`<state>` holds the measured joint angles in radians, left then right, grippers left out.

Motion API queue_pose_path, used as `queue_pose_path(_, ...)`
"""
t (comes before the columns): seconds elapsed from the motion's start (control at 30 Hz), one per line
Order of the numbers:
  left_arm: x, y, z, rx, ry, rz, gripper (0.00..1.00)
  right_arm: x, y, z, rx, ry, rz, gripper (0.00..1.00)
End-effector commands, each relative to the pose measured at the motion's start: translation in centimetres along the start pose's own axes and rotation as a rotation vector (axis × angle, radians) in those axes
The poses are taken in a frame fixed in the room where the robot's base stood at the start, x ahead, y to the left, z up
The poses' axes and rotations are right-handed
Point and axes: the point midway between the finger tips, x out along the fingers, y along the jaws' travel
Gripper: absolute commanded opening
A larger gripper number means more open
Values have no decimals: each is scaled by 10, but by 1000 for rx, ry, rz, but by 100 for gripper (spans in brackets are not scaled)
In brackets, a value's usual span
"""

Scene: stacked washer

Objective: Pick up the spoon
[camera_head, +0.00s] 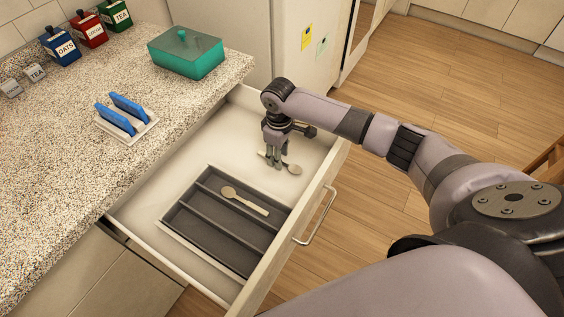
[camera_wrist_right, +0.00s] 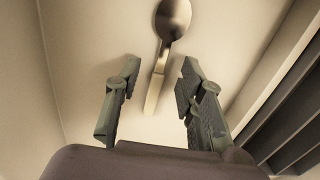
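A spoon with a dark bowl and a pale handle (camera_head: 294,169) lies on the drawer floor, beside the cutlery tray. In the wrist view the spoon (camera_wrist_right: 173,20) has its bowl at the top, and its handle runs down between the two fingertips. My right gripper (camera_head: 274,162) points down into the drawer over the handle; in the wrist view the gripper (camera_wrist_right: 157,85) is open, with a gap on both sides of the handle. A second, wooden-looking spoon (camera_head: 245,201) lies in the tray. My left gripper is not in view.
The open drawer (camera_head: 150,213) holds a dark divided tray (camera_head: 185,221). Its front with a handle (camera_head: 318,216) stands on the right. On the speckled counter (camera_head: 60,175) are a teal lidded dish (camera_head: 186,55), a rack with blue pieces (camera_head: 127,127) and several canisters (camera_head: 60,46).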

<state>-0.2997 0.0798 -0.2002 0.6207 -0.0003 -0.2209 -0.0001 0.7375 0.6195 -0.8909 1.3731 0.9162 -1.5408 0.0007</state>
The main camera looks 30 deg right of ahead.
Motion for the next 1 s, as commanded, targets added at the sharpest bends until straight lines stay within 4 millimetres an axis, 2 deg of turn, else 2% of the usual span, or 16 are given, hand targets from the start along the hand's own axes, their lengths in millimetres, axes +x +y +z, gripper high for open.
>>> queue_pose_path(0.13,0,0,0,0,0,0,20,12,0,0,-2,0,1,36)
queue_pose_path(0.37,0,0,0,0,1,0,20,13,0,0,-2,2,1,36)
queue_pose_path(0.9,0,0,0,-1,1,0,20,13,0,0,-1,1,1,0)
queue_pose_path(1.0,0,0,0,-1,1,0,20,13,0,0,-1,1,1,0)
